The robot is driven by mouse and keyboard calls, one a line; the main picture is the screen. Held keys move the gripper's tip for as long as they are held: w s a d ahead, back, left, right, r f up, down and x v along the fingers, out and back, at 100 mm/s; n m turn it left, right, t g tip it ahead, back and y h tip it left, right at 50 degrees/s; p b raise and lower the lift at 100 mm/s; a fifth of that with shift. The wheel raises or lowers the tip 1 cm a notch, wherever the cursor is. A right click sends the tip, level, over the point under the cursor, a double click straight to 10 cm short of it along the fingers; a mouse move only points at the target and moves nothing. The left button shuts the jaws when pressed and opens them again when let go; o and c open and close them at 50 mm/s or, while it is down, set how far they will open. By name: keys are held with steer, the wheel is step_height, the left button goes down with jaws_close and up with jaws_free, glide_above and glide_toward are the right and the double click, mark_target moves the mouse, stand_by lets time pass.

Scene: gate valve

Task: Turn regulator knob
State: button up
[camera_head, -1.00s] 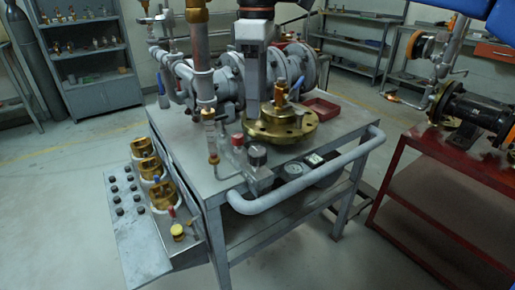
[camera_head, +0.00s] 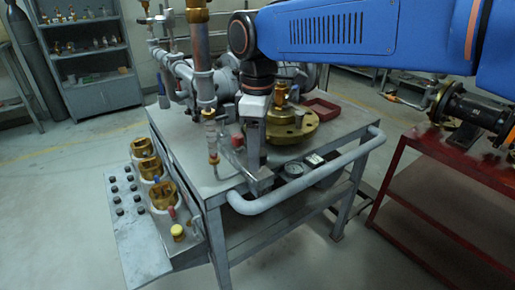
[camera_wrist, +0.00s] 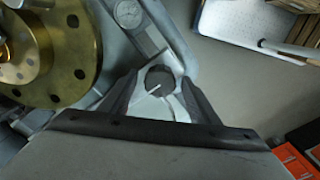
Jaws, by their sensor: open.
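The regulator knob (camera_wrist: 160,79) is a dark round knob with a white pointer line, seen from above in the wrist view. My gripper (camera_wrist: 158,93) is open, with one dark finger on each side of the knob. A gap shows between the knob and the fingers, and I cannot tell whether the tips are level with it. In the head view my gripper (camera_head: 256,165) points down over the table's front edge and hides the knob. The grey regulator body (camera_head: 262,186) shows just below it.
A brass flange (camera_head: 290,126) stands close behind and right of the gripper, and also fills the wrist view's left side (camera_wrist: 75,50). Grey pipes (camera_head: 205,95) rise at left. A rounded handrail (camera_head: 330,167) runs along the table front. A gauge (camera_head: 293,170) sits right of the regulator.

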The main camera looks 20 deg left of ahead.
steer(key=c, duration=1.1)
steer(key=shift+o, duration=0.2)
